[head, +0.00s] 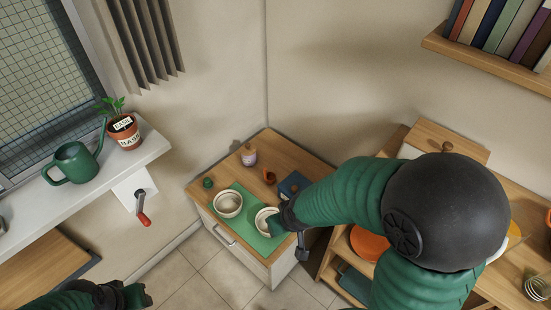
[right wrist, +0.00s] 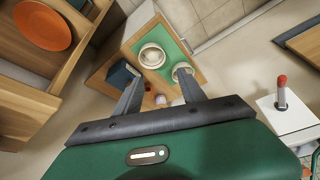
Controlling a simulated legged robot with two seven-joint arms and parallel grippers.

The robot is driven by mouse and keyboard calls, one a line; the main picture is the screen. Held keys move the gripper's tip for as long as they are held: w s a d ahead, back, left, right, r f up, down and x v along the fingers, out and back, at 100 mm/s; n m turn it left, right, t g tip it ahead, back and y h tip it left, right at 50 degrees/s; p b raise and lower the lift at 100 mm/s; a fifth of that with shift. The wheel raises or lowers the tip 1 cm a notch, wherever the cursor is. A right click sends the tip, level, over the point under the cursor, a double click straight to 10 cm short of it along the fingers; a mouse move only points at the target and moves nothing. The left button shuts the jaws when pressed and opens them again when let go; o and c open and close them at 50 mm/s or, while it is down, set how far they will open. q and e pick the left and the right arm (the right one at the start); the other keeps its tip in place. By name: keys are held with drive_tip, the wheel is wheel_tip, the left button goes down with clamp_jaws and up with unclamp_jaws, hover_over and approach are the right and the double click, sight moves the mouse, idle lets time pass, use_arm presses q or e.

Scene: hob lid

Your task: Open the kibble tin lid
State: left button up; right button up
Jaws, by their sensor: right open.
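A dark blue box-shaped container (head: 291,183), which I take for the kibble tin, stands on the small wooden-topped cabinet, partly hidden by my right forearm. In the right wrist view it (right wrist: 121,76) lies just left of my fingers; I cannot tell the lid's state. My right gripper (head: 282,219) is over the right bowl in the head view. In the right wrist view its two fingers (right wrist: 160,76) are apart with nothing between them. My left gripper (head: 138,294) is low at the bottom left, away from the cabinet; its jaws are not clear.
Two white bowls (head: 228,204) stand on a green mat (head: 247,193). A purple-labelled jar (head: 249,156), a small orange pot (head: 269,177) and a small green item (head: 208,183) stand behind. Wooden shelving with an orange plate (head: 368,244) is to the right. The tiled floor (head: 213,277) in front is clear.

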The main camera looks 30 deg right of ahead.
drive_tip(key=w+d+f+m+t+h+b, duration=0.15)
drive_tip(key=w+f+b, duration=0.25)
drive_tip(key=f, duration=0.4)
drive_tip(key=w+d+f+t+y+b, duration=0.1)
drive_tip(key=w+f+t+b, duration=0.3)
drive_tip(key=f, duration=0.4)
drive_tip(key=m+t+h+b, duration=0.3)
drive_tip(key=t+h+b, duration=0.4)
drive_tip(key=b, duration=0.9)
approach(295, 191)
drive_tip(key=shift+g, duration=0.25)
drive_tip(key=b+x, duration=0.1)
drive_tip(key=x, duration=0.1)
drive_tip(key=b+x, duration=0.2)
drive_tip(key=x, duration=0.1)
drive_tip(key=b+x, duration=0.1)
drive_tip(key=x, duration=0.2)
drive_tip(key=shift+w+r, duration=0.25)
drive_tip(key=shift+w, duration=0.05)
drive_tip(key=shift+w+d, duration=0.1)
drive_tip(key=shift+w, duration=0.15)
use_arm(q)
drive_tip(key=s+x, duration=0.3)
drive_tip(key=x, duration=1.2)
drive_tip(key=s+f+x, duration=0.1)
drive_tip(key=s+x, duration=0.3)
drive_tip(key=x, duration=1.2)
drive_tip(key=shift+w+f, duration=0.15)
drive_tip(key=shift+f, duration=0.2)
